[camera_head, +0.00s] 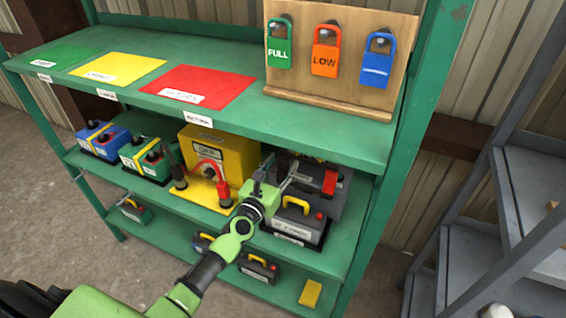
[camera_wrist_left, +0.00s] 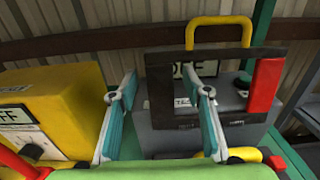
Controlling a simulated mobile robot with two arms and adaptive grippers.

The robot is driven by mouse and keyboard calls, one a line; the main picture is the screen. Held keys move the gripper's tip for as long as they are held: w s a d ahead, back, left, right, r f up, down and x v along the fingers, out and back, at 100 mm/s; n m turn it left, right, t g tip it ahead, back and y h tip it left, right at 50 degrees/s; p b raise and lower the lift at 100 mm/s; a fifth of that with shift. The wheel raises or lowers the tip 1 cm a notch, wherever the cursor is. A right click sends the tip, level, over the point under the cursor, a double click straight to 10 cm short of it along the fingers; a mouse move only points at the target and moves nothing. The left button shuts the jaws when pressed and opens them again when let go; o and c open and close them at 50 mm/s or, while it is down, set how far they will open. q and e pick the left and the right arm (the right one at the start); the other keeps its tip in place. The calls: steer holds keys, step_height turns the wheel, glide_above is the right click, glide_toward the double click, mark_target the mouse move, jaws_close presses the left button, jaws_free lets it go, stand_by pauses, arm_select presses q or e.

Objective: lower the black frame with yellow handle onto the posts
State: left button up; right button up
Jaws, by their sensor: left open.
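The black frame (camera_wrist_left: 218,59) shows in the wrist view with its yellow handle (camera_wrist_left: 219,20) on top. It has a dark leg on the left and a red leg (camera_wrist_left: 264,86) on the right. It stands against or over a grey battery; I cannot tell whether it rests on posts, and no posts show clearly. In the head view, its red part (camera_head: 330,181) shows on the middle shelf. My left gripper (camera_head: 280,165) is open before the frame's left part; its fingers also show in the wrist view (camera_wrist_left: 163,78), with nothing held. My right gripper is not in view.
A yellow box (camera_head: 232,148) stands left of the gripper. A grey battery with a yellow handle (camera_head: 305,219) sits close in front. The upper shelf (camera_head: 240,110) overhangs the middle one. Blue (camera_head: 100,140) and green (camera_head: 146,158) batteries stand at left; grey steps (camera_head: 490,225) at right.

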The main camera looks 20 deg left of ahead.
arm_select(q)
steer(key=shift+w, duration=0.65)
